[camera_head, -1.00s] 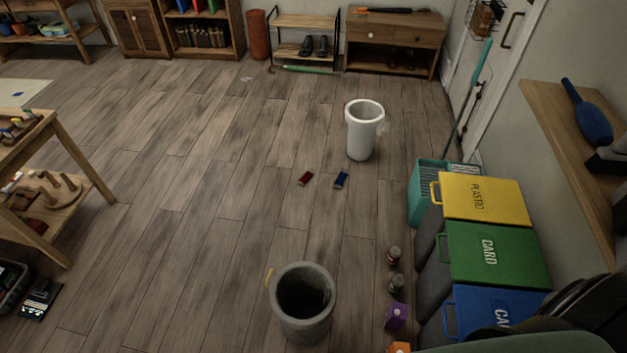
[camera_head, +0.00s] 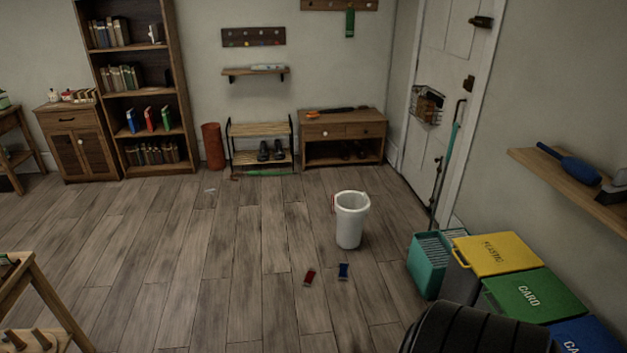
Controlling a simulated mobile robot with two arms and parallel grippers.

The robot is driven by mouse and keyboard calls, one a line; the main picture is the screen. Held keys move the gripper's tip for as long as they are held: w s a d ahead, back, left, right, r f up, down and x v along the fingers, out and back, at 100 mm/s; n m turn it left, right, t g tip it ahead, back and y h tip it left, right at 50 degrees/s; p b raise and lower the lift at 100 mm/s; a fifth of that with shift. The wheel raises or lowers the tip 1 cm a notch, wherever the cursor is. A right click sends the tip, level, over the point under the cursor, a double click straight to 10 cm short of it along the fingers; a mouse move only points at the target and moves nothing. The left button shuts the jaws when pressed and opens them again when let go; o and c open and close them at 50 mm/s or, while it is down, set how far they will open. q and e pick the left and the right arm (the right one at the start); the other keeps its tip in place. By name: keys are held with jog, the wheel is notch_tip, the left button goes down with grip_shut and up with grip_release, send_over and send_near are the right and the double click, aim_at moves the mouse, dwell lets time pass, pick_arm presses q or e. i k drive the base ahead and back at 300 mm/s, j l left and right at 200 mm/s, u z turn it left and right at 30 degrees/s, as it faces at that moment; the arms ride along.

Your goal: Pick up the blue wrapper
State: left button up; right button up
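The blue wrapper (camera_head: 343,271) is a small flat piece lying on the wooden floor, in front of the white bin. A similar red wrapper (camera_head: 310,277) lies just to its left, apart from it. Neither gripper shows in the head view, so I cannot see their state. A dark rounded shape at the bottom right may be part of my own body.
A white bin (camera_head: 351,220) stands just behind the wrappers. At right are a teal crate (camera_head: 428,267) and lidded bins with yellow (camera_head: 497,254), green (camera_head: 533,296) and blue tops. A wooden table (camera_head: 36,290) stands at lower left. The floor between is clear.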

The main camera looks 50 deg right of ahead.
aim_at(344, 265)
jog(key=i+z, duration=0.2)
jog(key=i, duration=0.2)
jog(key=i+j+z, duration=0.2)
jog(key=i, duration=0.15)
jog(key=i+j+z, duration=0.25)
jog(key=i+l, duration=0.05)
jog(key=i, duration=0.05)
